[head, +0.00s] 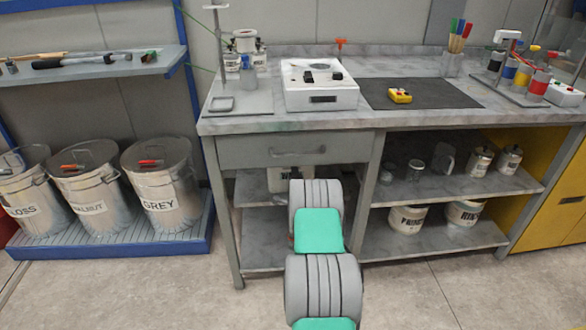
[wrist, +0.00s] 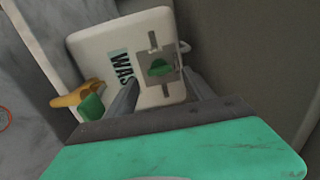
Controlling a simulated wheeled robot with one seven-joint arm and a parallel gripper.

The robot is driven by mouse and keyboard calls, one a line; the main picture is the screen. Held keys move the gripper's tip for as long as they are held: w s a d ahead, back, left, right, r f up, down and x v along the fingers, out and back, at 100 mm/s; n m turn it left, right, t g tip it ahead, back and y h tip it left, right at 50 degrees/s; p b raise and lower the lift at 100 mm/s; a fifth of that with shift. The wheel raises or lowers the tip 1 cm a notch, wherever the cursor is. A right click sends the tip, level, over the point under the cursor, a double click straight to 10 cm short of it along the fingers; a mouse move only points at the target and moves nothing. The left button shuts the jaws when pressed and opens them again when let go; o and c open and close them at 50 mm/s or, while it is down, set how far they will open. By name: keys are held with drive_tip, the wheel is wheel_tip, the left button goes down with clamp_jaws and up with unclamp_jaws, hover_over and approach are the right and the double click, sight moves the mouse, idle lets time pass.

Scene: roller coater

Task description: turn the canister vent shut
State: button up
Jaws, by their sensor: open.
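The white canister (wrist: 100,42), with dark lettering that begins "WAS", fills the middle of the wrist view and looks tilted there. On its face is a grey plate with a green vent knob (wrist: 160,68). My gripper (wrist: 160,80) is open, its two grey fingers pointing at the canister. The knob appears between the fingertips; I cannot tell whether they touch it. A yellow spout-like part (wrist: 76,94) with a green piece (wrist: 92,107) lies left of the fingers. In the head view my arm hides the gripper, and a white container (head: 278,180) shows partly behind it.
The workbench (head: 440,122) has a drawer (head: 296,151) above the opening and a shelf with jars and tins (head: 480,161) at right. Labelled bins (head: 160,175) stand at left. Grey panels (wrist: 232,35) stand close beside the canister.

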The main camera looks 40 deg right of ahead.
drive_tip(key=x, duration=0.4)
drive_tip(key=shift+w+d+b, duration=0.1)
drive_tip(key=shift+b, duration=0.2)
clamp_jaws()
idle(0.3)
